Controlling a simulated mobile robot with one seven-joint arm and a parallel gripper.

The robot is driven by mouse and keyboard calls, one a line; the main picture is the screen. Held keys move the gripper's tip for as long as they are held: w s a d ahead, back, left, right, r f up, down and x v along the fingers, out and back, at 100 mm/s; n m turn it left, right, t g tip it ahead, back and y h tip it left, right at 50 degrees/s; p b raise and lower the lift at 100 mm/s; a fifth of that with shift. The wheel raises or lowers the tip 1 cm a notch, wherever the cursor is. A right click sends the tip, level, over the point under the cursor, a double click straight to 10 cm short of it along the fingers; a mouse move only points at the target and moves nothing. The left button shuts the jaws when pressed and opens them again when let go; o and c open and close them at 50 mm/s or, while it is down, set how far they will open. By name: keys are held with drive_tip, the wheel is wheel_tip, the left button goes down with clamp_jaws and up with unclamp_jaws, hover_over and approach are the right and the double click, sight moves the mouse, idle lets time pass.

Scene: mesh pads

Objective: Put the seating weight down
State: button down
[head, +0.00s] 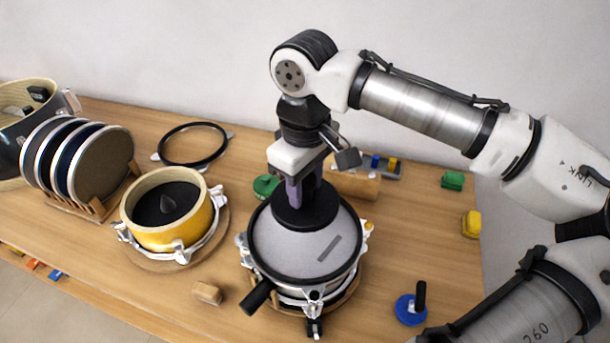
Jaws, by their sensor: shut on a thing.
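The seating weight (305,215), a black round base with a purple upright grip, is in the head view just right of the middle. My gripper (305,182) is shut on its purple grip from above, and the fingers hide part of the grip. The weight is upright over the grey mesh pad (275,250), towards its far side. I cannot tell whether its base touches the pad. The pad lies in a black ring with a black handle, on top of a round clamped vessel (290,292).
A yellow drum (207,220) with clamps stands left. A rack (115,205) of round pads and a black ring (194,144) are farther back. A blue disc tool (408,312), green block (453,180) and yellow block (471,224) lie right. A wooden block (208,293) lies in front. Table between is bare.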

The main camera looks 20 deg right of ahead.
sight(305, 199)
drive_tip(key=shift+f+b, duration=1.45)
drive_tip(key=shift+f, duration=0.35)
drive_tip(key=shift+f, duration=0.1)
wheel_tip(305, 199, down, 4)
drive_tip(key=b, duration=0.4)
drive_tip(key=shift+f, duration=0.1)
drive_tip(key=c, duration=1.4)
unclamp_jaws()
drive_tip(key=shift+f, duration=0.2)
drive_tip(key=o, duration=0.5)
drive_tip(key=shift+r, duration=0.2)
wheel_tip(305, 199, up, 12)
